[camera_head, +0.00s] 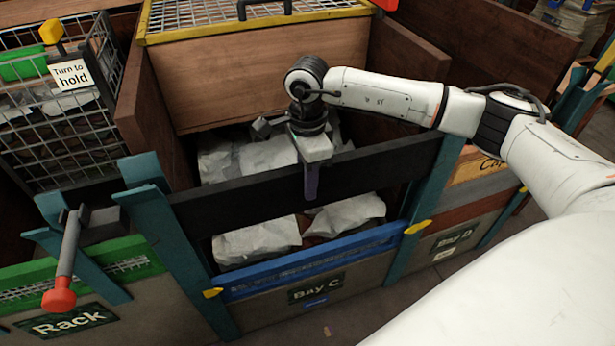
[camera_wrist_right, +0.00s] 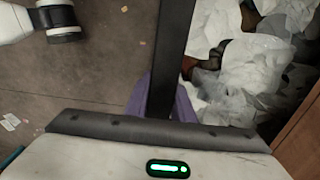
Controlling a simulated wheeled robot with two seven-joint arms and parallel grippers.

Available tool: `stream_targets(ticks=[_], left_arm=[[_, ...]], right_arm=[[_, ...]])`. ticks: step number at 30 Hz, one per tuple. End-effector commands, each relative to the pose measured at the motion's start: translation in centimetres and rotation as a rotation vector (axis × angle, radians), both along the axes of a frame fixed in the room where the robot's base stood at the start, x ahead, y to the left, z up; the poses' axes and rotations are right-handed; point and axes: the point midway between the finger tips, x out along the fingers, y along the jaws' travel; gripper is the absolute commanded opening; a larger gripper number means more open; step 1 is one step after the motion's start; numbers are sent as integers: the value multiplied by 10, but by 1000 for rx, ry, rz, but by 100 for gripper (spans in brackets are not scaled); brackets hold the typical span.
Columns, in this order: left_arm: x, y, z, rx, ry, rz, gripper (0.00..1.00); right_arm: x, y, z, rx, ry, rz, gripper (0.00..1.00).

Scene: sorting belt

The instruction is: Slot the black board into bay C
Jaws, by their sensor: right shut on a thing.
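The black board (camera_head: 250,193) spans the front of bay C, between two teal posts (camera_head: 165,220) (camera_head: 428,205). In the right wrist view the board (camera_wrist_right: 174,45) runs up from between the purple fingers (camera_wrist_right: 160,98). Bay C's blue board (camera_head: 310,263) sits lower, with an open gap between them. My left gripper is out of view.
White crumpled bags (camera_head: 258,240) fill bay C behind the boards. A wooden panel (camera_head: 260,80) with a yellow-edged mesh top stands behind. A red-knobbed lever (camera_head: 62,270) sticks out at left by the rack. Open floor (camera_wrist_right: 95,60) lies before the bay.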

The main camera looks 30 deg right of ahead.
Motion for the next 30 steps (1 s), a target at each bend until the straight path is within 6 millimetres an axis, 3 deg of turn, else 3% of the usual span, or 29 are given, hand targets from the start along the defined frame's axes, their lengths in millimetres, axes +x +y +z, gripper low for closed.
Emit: stream_targets(ticks=[8, 30], left_arm=[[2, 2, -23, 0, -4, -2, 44], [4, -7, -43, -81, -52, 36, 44]], right_arm=[[2, 0, -35, 1, -5, 0, 0], [2, 0, -123, 1, -5, 0, 0]])
